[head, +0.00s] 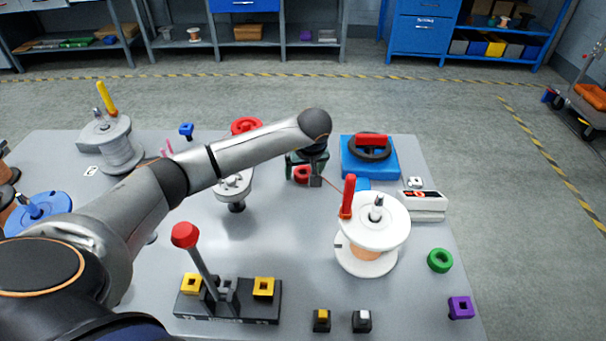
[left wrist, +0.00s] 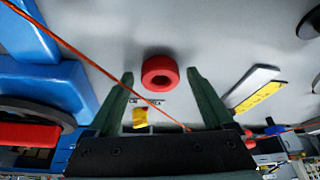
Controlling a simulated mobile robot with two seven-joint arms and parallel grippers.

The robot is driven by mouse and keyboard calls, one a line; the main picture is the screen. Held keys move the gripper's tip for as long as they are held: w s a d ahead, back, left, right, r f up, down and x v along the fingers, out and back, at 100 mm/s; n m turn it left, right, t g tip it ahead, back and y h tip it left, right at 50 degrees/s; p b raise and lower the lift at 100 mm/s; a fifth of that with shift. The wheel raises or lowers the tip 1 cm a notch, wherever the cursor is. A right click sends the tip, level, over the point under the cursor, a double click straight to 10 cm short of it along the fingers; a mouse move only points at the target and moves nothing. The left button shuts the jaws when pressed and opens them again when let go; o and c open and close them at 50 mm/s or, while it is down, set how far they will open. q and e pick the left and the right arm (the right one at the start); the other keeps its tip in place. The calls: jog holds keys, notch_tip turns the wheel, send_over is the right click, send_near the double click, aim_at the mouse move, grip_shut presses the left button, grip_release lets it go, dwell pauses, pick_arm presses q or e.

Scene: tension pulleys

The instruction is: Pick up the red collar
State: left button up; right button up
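The red collar (head: 302,174) is a small thick ring on the grey table, behind the white spool and left of the blue box. In the left wrist view the left gripper (left wrist: 160,75) is open, with a gap on each side of the collar. I cannot tell whether it touches. My right gripper is not in view.
A thin orange cord (left wrist: 95,65) crosses close to the left gripper. The white spool (head: 372,222) with a red handle stands in front, and a blue box (head: 357,168) with a dark wheel stands right. A green ring (head: 440,260) lies near the right edge.

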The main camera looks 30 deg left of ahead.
aim_at(302, 169)
pick_arm(q)
jog(key=c, duration=1.2)
jog(key=shift+c, duration=0.2)
jog(key=shift+r, duration=0.5)
notch_tip(302, 169, up, 3)
jog(key=shift+f, duration=0.1)
jog(key=s+d+r, duration=0.9)
jog(key=d, duration=0.1)
jog(key=shift+d+r+p, duration=0.15)
jog(key=shift+d+p, duration=0.15)
jog(key=shift+p, duration=0.05)
